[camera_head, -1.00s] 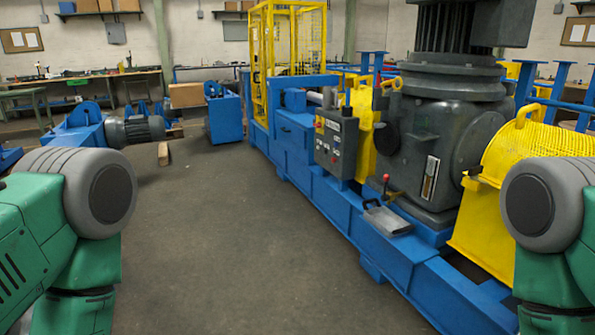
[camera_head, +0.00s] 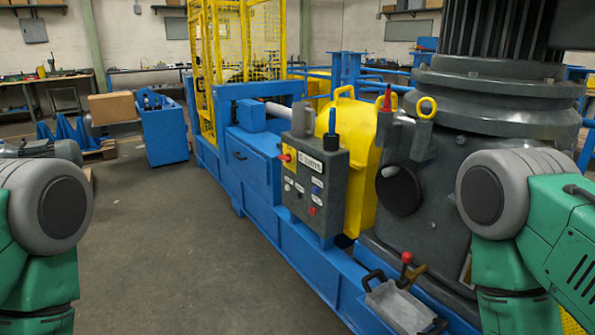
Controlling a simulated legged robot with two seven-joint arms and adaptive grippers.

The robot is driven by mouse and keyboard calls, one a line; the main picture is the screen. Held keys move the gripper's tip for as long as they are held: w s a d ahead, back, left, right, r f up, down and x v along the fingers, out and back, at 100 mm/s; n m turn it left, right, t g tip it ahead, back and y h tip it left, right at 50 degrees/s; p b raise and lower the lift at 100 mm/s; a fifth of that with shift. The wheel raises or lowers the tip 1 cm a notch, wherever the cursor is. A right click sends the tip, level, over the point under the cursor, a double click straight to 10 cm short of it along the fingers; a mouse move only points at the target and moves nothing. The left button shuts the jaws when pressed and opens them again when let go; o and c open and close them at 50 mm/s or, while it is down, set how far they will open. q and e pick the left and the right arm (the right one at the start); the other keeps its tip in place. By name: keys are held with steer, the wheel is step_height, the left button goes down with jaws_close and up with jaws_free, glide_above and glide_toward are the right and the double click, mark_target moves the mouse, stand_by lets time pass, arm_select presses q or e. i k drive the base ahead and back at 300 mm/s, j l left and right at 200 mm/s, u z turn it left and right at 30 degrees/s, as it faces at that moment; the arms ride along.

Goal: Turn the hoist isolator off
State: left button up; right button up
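A grey control box (camera_head: 322,190) stands on the near side of the blue machine frame, right of centre. It carries a white label (camera_head: 312,167), a red knob (camera_head: 286,157) at its left edge, a blue control and a red button (camera_head: 312,211) low down. The lettering is too small to read, so I cannot tell which control is the hoist isolator or its position. A red-knobbed lever (camera_head: 406,258) stands lower right, beside the gearbox. Only the upper links of my green arms show at the left and right edges; both grippers are out of view.
The blue frame (camera_head: 297,255) runs diagonally along the right, with a dark gearbox (camera_head: 440,200) and a yellow guard (camera_head: 361,150) on it. A grey tray-like part (camera_head: 400,307) sits low near the front. Grey floor (camera_head: 180,260) to the left is clear. A yellow cage (camera_head: 205,70) stands behind.

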mark_target(288, 159)
steer(key=i, duration=0.25)
steer(key=i+j+z, duration=0.1)
steer(key=z, duration=0.4)
steer(key=j+z, duration=0.15)
steer(key=z, duration=0.35)
steer(key=i+j+z, duration=0.1)
steer(key=z, duration=0.35)
steer(key=j, duration=0.1)
